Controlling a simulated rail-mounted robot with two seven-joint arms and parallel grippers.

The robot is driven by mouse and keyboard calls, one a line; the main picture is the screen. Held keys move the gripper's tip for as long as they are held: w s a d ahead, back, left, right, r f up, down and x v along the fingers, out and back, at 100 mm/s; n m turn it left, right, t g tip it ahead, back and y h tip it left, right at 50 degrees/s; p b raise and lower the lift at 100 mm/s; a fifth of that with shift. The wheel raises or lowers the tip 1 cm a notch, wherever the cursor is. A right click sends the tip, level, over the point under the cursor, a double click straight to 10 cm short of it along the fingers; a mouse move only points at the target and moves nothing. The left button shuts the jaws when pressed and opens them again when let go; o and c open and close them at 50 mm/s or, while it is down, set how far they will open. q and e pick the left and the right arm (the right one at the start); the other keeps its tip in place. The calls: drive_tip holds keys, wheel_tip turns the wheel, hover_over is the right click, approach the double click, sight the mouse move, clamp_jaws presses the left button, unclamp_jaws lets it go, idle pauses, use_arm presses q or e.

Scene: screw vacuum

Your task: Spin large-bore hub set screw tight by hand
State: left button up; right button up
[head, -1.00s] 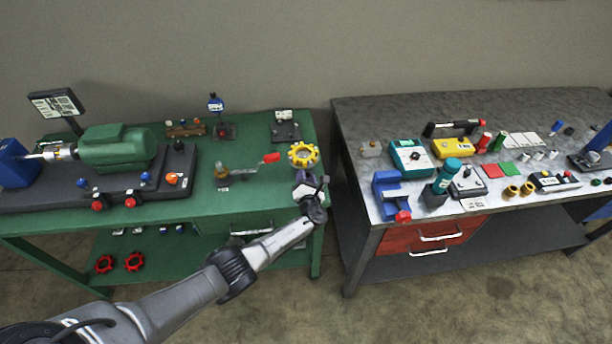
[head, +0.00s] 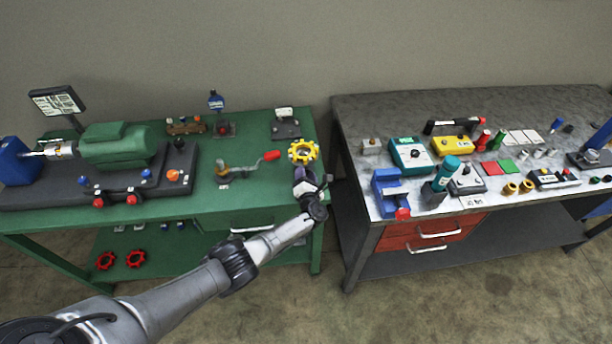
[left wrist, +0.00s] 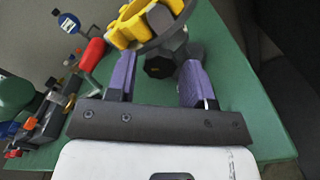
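The yellow lobed hub (head: 303,152) stands near the right end of the green bench. It also shows at the top of the left wrist view (left wrist: 140,22), with a grey round part behind it. A black screw knob (left wrist: 159,66) with a small yellow mark sits just below the hub in the left wrist view. I take it for the set screw. My left gripper (head: 305,172) is at the near side of the hub. Its purple fingers (left wrist: 157,72) are apart, one on each side of the knob in the picture; I cannot tell whether they touch it. My right gripper is not in view.
A crank with a red handle (head: 271,155) stands left of the hub. A green motor (head: 115,147) on a dark base fills the bench's left side. A gap separates the green bench from the grey bench (head: 400,110), which holds a blue clamp (head: 387,188) and many small items.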

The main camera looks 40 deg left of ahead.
use_arm(q)
drive_tip(key=shift+o, duration=0.9)
drive_tip(key=shift+d+r, duration=0.1)
drive_tip(key=p+v, duration=0.4)
drive_tip(key=v, duration=0.9)
drive_tip(key=shift+s+d+p, duration=0.25)
drive_tip(key=shift+s+p, duration=0.05)
drive_tip(key=shift+p, duration=0.1)
